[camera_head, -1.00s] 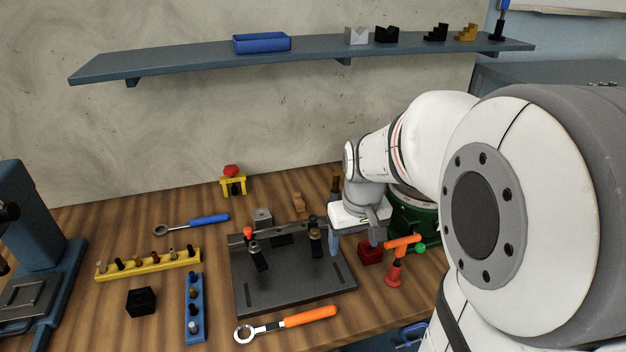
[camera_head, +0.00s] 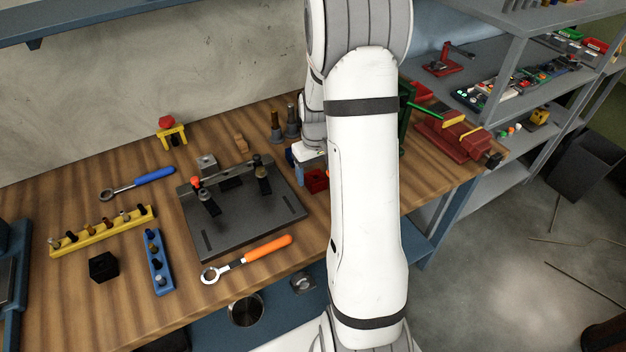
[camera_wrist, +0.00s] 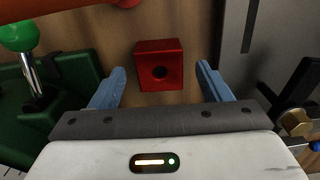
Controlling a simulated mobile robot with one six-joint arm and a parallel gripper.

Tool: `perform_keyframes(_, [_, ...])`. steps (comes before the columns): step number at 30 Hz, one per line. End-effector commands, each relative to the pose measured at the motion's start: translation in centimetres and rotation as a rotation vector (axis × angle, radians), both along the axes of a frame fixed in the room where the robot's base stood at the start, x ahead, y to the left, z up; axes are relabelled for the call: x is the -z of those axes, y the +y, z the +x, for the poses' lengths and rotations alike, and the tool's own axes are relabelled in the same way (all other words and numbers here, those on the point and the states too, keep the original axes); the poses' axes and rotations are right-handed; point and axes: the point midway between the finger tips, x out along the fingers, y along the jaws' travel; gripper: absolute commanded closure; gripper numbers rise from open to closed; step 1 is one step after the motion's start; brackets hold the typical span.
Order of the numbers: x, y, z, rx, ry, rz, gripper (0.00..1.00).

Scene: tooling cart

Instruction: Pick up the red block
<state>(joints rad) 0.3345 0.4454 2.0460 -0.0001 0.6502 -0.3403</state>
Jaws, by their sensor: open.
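The red block (camera_head: 316,180) is a small cube on the wooden bench, just right of the dark fixture plate. In the wrist view the red block (camera_wrist: 159,66) shows a dark round hole in its face. My gripper (camera_wrist: 160,82) is open, with one blue finger to the left of the block and one to the right. In the head view my gripper (camera_head: 299,160) is just behind and left of the block, partly hidden by my arm.
The fixture plate (camera_head: 240,222) with clamps lies left of the block. An orange-handled wrench (camera_head: 262,250) lies in front of the plate. In the wrist view a green-knobbed tool (camera_wrist: 20,36) and an orange bar (camera_wrist: 60,10) are close on the left.

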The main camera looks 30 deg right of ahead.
Motion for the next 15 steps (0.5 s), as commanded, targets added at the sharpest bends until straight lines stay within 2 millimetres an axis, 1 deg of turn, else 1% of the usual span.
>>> perform_keyframes(3, [1.5,0.0,-0.1,0.0,0.003,0.001,0.29])
perform_keyframes(6, [2.1,0.0,0.0,0.001,0.001,0.0,0.29])
perform_keyframes(12, [2.2,0.0,0.0,0.001,0.0,0.0,0.29])
perform_keyframes(13, [2.2,0.0,0.0,0.001,0.0,0.0,0.3])
perform_keyframes(15, [2.2,0.0,0.0,0.001,0.0,0.0,0.36])
